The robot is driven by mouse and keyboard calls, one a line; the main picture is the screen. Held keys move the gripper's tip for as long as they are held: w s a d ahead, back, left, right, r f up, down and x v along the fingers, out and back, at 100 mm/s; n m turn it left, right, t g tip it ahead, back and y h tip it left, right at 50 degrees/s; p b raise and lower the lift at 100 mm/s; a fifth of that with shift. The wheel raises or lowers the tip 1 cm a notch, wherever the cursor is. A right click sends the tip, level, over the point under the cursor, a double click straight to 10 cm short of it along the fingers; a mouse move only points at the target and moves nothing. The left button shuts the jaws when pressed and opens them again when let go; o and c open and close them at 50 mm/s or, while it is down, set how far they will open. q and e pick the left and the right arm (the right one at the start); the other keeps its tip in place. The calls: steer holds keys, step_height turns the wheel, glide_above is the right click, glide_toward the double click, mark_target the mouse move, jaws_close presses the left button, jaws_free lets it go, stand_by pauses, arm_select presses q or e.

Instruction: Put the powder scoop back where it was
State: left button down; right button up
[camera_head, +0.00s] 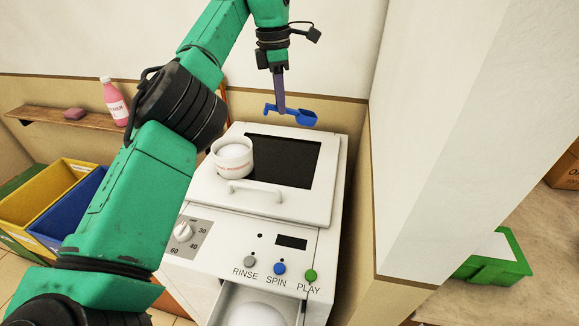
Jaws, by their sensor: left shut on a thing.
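The blue powder scoop (305,117) is in the air above the back of the white washing machine (205,190). My left gripper (281,108) points down and is shut on the scoop's handle, with the scoop's cup out to the right. A white round tub (233,165) with red lettering and white contents stands on the left of the machine's lid, in front and to the left of the scoop. My right gripper is not in view.
The machine's front drawer (222,306) is open. A wall shelf (50,117) at left holds a pink bottle (114,101) and a pink block (74,113). Yellow (35,187) and blue (72,212) bins stand at left. A white wall (440,110) bounds the right side.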

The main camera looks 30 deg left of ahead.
arm_select(q)
steer(key=f+n+t+p, duration=0.1)
steer(key=f+n, duration=0.1)
steer(key=f, duration=0.4)
steer(key=w+f+n+t, duration=0.1)
steer(key=f+n, duration=0.2)
steer(key=f, duration=0.4)
steer(key=a+f+n+t+p, duration=0.1)
steer(key=f+n+t, duration=0.1)
steer(key=f, duration=0.5)
steer(key=shift+w+n+p, duration=0.25)
steer(key=shift+n+p, duration=0.05)
steer(key=shift+n, duration=0.4)
steer(key=shift+f, duration=0.25)
steer(key=c, duration=0.8)
jaws_free()
steer(key=shift+c, duration=0.2)
